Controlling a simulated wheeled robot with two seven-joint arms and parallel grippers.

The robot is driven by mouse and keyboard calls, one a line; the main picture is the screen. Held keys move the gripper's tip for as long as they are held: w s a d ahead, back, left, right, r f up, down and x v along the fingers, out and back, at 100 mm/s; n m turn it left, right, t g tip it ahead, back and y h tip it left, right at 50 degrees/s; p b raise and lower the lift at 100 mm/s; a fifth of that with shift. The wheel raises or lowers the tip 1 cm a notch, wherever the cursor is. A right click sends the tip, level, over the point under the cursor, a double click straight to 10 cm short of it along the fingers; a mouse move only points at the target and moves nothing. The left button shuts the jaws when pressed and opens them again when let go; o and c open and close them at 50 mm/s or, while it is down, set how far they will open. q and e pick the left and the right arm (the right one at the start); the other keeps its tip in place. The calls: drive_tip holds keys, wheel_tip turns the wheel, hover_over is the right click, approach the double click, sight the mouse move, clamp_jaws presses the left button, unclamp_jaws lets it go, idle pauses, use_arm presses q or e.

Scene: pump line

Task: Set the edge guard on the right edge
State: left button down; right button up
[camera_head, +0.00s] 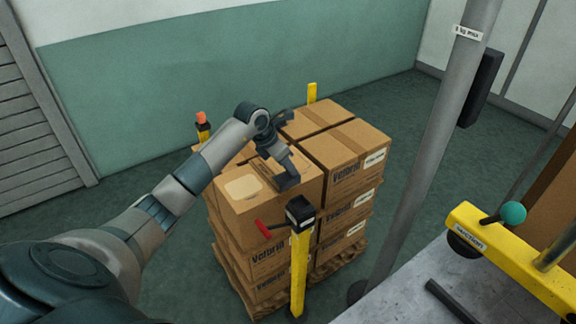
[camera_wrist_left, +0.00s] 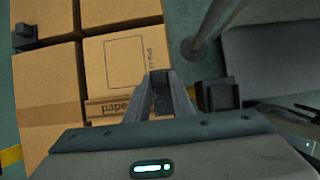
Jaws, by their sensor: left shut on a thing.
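The cartons (camera_head: 255,205) stand stacked on a wooden pallet. My left arm reaches over them from the left. My left gripper (camera_head: 288,181) is low over the top of the front carton, near its right side. In the left wrist view the two fingers (camera_wrist_left: 163,78) are shut on a narrow dark piece (camera_wrist_left: 162,98), which seems to be the edge guard. It is mostly hidden by the fingers, and I cannot tell whether it touches the carton. A carton marked "paper" (camera_wrist_left: 118,62) lies beneath the fingers.
Another capped post (camera_head: 203,130) stands behind left. A grey pole (camera_head: 425,165) and a yellow frame (camera_head: 510,262) are to the right.

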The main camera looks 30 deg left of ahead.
use_arm(q)
drive_tip(key=shift+f, duration=0.3)
drive_tip(key=shift+b, duration=0.3)
use_arm(e)
drive_tip(key=shift+s+f, duration=0.35)
drive_tip(key=shift+s, duration=0.1)
use_arm(q)
drive_tip(key=shift+f, duration=0.1)
use_arm(e)
drive_tip(key=shift+w, duration=0.25)
drive_tip(key=shift+w, duration=0.3)
